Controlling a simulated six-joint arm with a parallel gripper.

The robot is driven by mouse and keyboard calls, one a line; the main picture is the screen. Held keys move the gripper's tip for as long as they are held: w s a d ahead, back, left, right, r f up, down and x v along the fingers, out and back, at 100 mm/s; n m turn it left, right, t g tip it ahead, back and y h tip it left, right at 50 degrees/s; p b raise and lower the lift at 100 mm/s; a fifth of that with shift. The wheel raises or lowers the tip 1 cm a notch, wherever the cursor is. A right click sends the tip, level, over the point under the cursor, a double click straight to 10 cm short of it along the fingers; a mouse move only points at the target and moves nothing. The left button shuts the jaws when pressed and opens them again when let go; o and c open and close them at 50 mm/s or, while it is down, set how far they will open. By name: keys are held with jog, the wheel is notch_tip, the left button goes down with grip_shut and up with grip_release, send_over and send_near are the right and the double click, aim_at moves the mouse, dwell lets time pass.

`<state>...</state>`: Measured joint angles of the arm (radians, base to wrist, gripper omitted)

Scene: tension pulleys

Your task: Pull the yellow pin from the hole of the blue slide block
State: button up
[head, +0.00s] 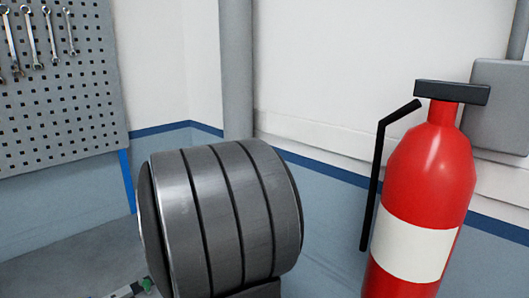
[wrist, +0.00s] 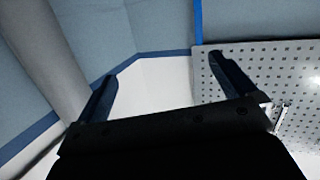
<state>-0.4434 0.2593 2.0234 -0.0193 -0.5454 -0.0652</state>
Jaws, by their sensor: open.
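Neither the yellow pin nor the blue slide block shows in either view. My gripper (wrist: 162,66) is in the wrist view, its two dark fingers spread wide apart with nothing between them. Behind the fingers are only the wall and a pegboard, seen at a tilt. My gripper does not show in the head view, so where it is relative to the pin and block cannot be told.
A large grooved grey drum (head: 222,215) stands at the middle bottom of the head view. A red fire extinguisher (head: 428,180) is at the right. A pegboard (head: 60,100) with several wrenches hangs at the left. A small part with green (head: 146,284) shows at the bottom edge.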

jog(key=c, duration=1.3)
jog(key=shift+o, duration=0.2)
jog(key=s+a+f+n+g+h, duration=0.1)
jog(key=s+a+n+g, duration=0.1)
jog(key=a+g, duration=0.35)
jog(key=s+a+f+n+g, duration=0.1)
jog(key=a+n+g, duration=0.1)
jog(key=a, duration=0.7)
jog(key=s+a+r+n+g+h, duration=0.2)
jog(key=s+a+g, duration=0.15)
jog(key=s, duration=0.35)
jog(key=s+a+r+n+g+h, duration=0.1)
jog(key=s+a+r+g+h, duration=0.2)
jog(key=s, duration=0.4)
jog(key=f, duration=0.5)
jog(key=a+f, duration=0.1)
jog(key=f, duration=0.5)
jog(key=a+f, duration=0.1)
jog(key=f, duration=0.5)
jog(key=shift+w+a, duration=0.2)
jog(key=shift+w, duration=0.15)
grip_shut()
